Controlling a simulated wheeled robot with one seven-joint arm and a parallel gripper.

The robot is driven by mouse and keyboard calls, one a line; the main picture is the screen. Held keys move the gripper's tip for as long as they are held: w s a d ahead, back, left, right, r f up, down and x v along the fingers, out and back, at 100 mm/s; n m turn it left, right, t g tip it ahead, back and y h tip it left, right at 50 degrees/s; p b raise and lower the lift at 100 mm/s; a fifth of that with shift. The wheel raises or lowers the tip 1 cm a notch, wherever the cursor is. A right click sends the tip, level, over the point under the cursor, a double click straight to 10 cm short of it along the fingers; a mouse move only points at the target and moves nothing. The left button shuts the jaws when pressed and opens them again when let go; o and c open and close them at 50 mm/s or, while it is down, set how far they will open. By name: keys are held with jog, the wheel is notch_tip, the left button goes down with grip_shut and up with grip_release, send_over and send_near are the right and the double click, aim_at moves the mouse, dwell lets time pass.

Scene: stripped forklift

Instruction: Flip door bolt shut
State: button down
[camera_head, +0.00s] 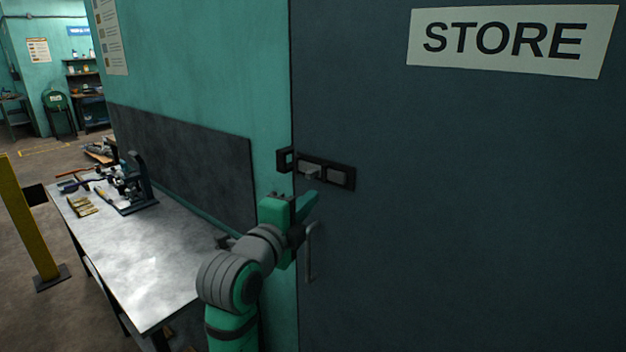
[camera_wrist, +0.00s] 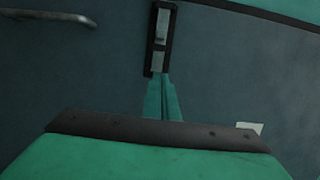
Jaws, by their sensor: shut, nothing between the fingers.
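The door bolt (camera_head: 338,176) is a dark plate with grey metal parts and a small knob (camera_head: 311,172), mounted on the dark door (camera_head: 450,230) near its left edge. A black square keeper (camera_head: 286,160) sits on the green frame just left of it. I see no bar inside the keeper, though it is small. My gripper (camera_head: 312,198) is just below the bolt, its fingers together and empty. In the wrist view the bolt (camera_wrist: 160,38) runs up the picture, and the closed fingertips (camera_wrist: 161,76) show at its lower end. I cannot tell whether they touch it.
A door handle (camera_head: 310,254) hangs below the bolt, close to my wrist; it also shows in the wrist view (camera_wrist: 48,17). A workbench (camera_head: 150,285) with tools stands left of my arm. A yellow post (camera_head: 27,222) is farther left.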

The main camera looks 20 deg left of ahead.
jog(key=shift+w+d, duration=0.15)
jog(key=shift+w, duration=0.1)
send_near(336, 176)
jog(key=w, duration=0.5)
jog(key=shift+w+d, duration=0.1)
jog(key=shift+d, duration=0.05)
jog(key=a, duration=0.2)
jog(key=shift+w+a, duration=0.65)
jog(key=shift+a, duration=0.35)
